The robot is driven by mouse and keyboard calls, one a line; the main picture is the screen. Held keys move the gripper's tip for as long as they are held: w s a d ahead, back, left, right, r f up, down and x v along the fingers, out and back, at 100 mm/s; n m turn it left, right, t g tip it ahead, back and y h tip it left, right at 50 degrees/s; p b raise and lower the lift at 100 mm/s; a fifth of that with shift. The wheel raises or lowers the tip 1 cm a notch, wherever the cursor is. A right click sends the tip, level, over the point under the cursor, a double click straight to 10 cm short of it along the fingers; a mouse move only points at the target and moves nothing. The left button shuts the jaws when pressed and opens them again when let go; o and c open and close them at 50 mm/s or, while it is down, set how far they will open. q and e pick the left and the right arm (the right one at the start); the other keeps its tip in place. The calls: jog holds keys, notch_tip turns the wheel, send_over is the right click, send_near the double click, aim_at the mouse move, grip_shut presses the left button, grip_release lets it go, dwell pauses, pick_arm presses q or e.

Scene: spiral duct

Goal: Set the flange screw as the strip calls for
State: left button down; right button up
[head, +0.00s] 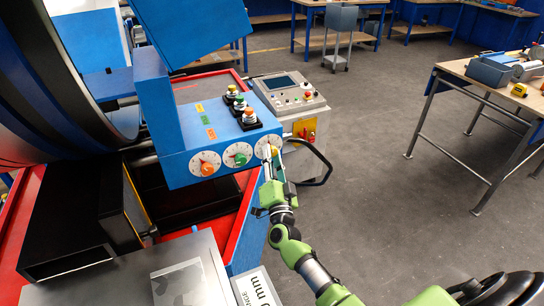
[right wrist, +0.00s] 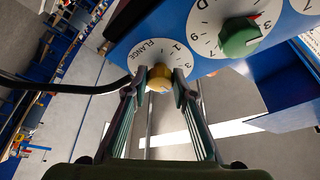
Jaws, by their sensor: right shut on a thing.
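The flange screw is the yellow knob (right wrist: 159,78) on a white dial (right wrist: 166,52) lettered FLANGE, on the blue control box (head: 190,140). In the right wrist view my right gripper (right wrist: 158,86) has a finger on each side of this knob and is shut on it. In the head view the right gripper (head: 274,168) reaches the rightmost dial from below and partly hides it. The knob's pointer setting cannot be read. A white strip (head: 256,288) at the bottom edge shows "0 mm" and part of "NGE"; the rest is cut off. My left gripper is not in view.
A green knob (right wrist: 239,37) on its own dial sits beside the flange dial, and an orange knob (head: 206,168) is farther left. Several push buttons stand on the box's ledge. A grey console (head: 290,95) with a black cable is close behind.

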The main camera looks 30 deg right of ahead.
jog(key=o, duration=1.1)
jog(key=v, duration=1.2)
